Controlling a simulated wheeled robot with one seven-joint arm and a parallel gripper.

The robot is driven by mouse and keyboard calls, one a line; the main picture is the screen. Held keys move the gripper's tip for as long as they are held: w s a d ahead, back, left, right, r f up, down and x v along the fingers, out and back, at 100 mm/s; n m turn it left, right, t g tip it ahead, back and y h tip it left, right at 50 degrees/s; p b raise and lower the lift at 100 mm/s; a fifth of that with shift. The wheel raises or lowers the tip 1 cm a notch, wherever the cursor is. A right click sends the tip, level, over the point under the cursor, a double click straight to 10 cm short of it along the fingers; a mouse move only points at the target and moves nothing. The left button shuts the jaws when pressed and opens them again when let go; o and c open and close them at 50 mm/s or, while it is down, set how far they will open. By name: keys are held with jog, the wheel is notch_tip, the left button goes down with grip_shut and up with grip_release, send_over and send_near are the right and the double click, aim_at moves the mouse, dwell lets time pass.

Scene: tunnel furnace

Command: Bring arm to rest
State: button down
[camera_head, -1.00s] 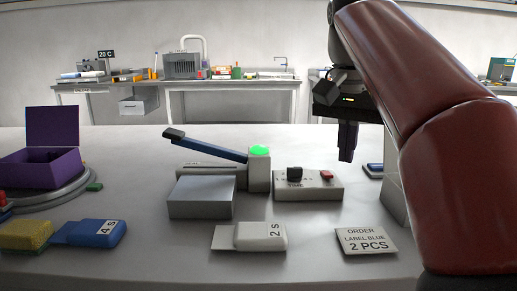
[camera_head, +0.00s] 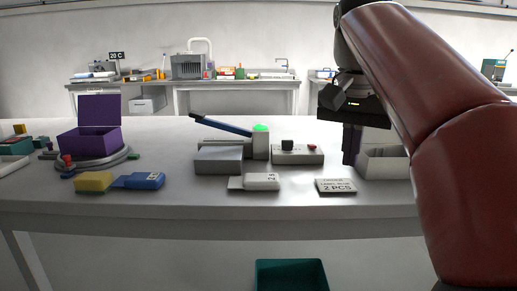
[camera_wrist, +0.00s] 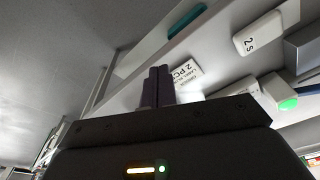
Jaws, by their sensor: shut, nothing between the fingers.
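My gripper (camera_head: 350,146) is at the right in the head view, its fingers pointing down in front of the far wall and beside a white open box. In the wrist view my gripper's fingers (camera_wrist: 158,86) are pressed together with nothing between them. My red arm crosses the right side of the head view and hides part of the table there.
The table (camera_head: 280,215) holds a lever device (camera_head: 262,143), a box with knobs (camera_head: 298,154), a white box (camera_head: 385,162), an order card (camera_head: 336,186), a white "2 S" block (camera_head: 262,181), a blue block (camera_head: 145,180) and a purple box (camera_head: 98,142). A green bin (camera_head: 292,275) is below the edge.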

jog(key=s+f+n+t, duration=0.1)
jog(key=s+f+n, duration=0.1)
jog(key=s+f, duration=0.3)
jog(key=s+f+n+t, duration=0.1)
jog(key=s+f, duration=0.3)
jog(key=f, duration=0.9)
jog(key=s+f+n+t, duration=0.2)
jog(key=s+f, duration=0.3)
jog(key=f, duration=0.4)
jog(key=shift+s+n+y, duration=0.3)
jog(key=shift+n+y, duration=0.1)
